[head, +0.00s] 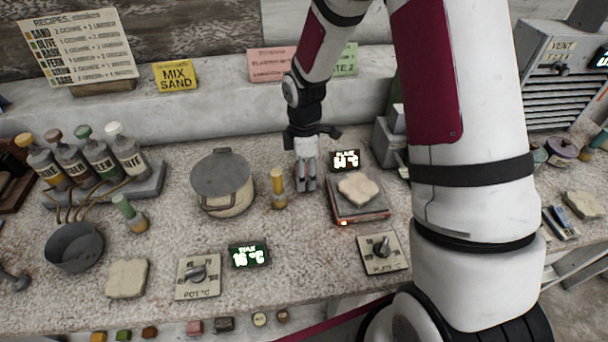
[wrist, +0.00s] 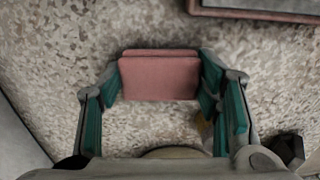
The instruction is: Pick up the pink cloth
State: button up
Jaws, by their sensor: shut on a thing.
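The pink cloth (wrist: 159,78) shows in the wrist view as a folded, flat-sided pad with a second layer at its top edge. It sits between the teal finger pads of my gripper (wrist: 160,82), which is shut on it. In the head view my gripper (head: 306,184) points down over the speckled counter, between a small yellow-topped bottle and the hot plate. I cannot make out the cloth in the head view. Whether it touches the counter is hard to tell.
The lidded pot (head: 222,182) and yellow-topped bottle (head: 278,190) stand left of my gripper. The hot plate (head: 345,213), with a pale slab (head: 358,189) on it, is close at right. A display (head: 345,160) stands behind it. Counter in front is partly clear.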

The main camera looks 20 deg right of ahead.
jog(key=shift+r, duration=0.55)
jog(key=r, duration=0.1)
jog(key=s+r, duration=0.1)
jog(key=shift+s+a+r, duration=0.1)
jog(key=shift+r, duration=0.2)
jog(key=s+a, duration=0.1)
jog(key=s, duration=0.3)
jog(key=s+a+r, duration=0.1)
jog(key=s, duration=0.4)
jog(key=s+a, duration=0.1)
jog(key=s, duration=0.4)
jog(key=shift+s+r, duration=0.15)
jog(key=shift+s, duration=0.1)
jog(key=shift+o, duration=0.9)
jog(key=shift+c, duration=1.1)
